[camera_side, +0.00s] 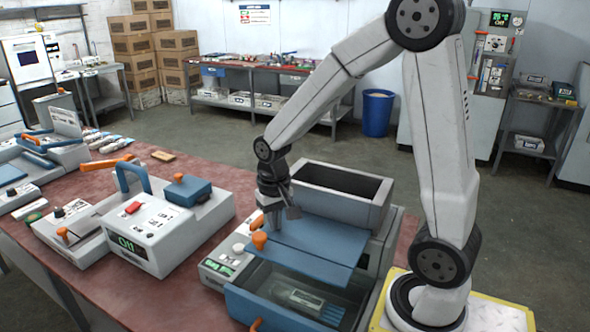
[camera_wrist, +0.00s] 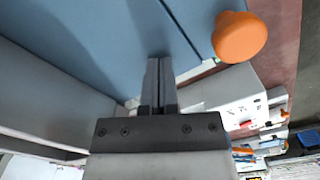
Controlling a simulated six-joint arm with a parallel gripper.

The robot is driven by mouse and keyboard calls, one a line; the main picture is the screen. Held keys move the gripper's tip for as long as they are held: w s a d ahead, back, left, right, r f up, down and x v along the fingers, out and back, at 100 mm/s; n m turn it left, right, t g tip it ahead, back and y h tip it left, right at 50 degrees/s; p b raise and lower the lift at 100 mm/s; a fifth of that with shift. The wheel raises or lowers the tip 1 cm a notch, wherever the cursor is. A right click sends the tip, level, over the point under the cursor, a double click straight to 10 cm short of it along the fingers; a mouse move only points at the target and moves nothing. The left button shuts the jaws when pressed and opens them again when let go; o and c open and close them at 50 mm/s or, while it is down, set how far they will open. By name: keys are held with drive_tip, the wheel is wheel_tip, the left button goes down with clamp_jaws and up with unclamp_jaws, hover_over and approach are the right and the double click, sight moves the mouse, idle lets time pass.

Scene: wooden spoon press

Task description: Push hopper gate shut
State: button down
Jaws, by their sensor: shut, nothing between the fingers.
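The hopper (camera_side: 342,187) is a grey open-topped box at the back of the blue and grey machine. Blue plates (camera_side: 310,240) stick out in front of it, with an orange knob (camera_side: 259,240) at their left front corner; I take them to include the gate. My gripper (camera_side: 277,217) is shut and empty, beside the left edge of the plates and behind the knob. In the wrist view the fingers (camera_wrist: 160,65) are together over the blue surface (camera_wrist: 90,45), with the orange knob (camera_wrist: 240,37) to their upper right. I cannot tell whether the fingertips touch the plate.
A blue drawer (camera_side: 262,308) below the plates holds a clear-looking packet (camera_side: 308,300). A grey-white machine (camera_side: 150,232) with a blue handle and an "Off" screen stands to the left.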

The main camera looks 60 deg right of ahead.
idle(0.4)
drive_tip(key=shift+w+a+r+n, duration=0.45)
drive_tip(key=shift+a+n, duration=0.15)
drive_tip(key=shift+n, duration=0.2)
drive_tip(key=w+a+r+n+g+h, duration=0.1)
drive_tip(key=w+a+r+n+h, duration=0.2)
drive_tip(key=a+r+n, duration=0.8)
drive_tip(key=w+a+n, duration=0.1)
drive_tip(key=a+n, duration=0.2)
drive_tip(key=n, duration=0.3)
drive_tip(key=shift+a+r+g, duration=0.2)
drive_tip(key=shift+a+g, duration=0.1)
hover_over(252, 251)
drive_tip(key=a, duration=0.1)
drive_tip(key=shift+w+a+f, duration=0.1)
drive_tip(key=shift+w+f, duration=0.1)
drive_tip(key=shift+f, duration=2.35)
drive_tip(key=shift+w+a+f, duration=0.1)
drive_tip(key=shift+w+f, duration=0.05)
drive_tip(key=shift+f, duration=2.35)
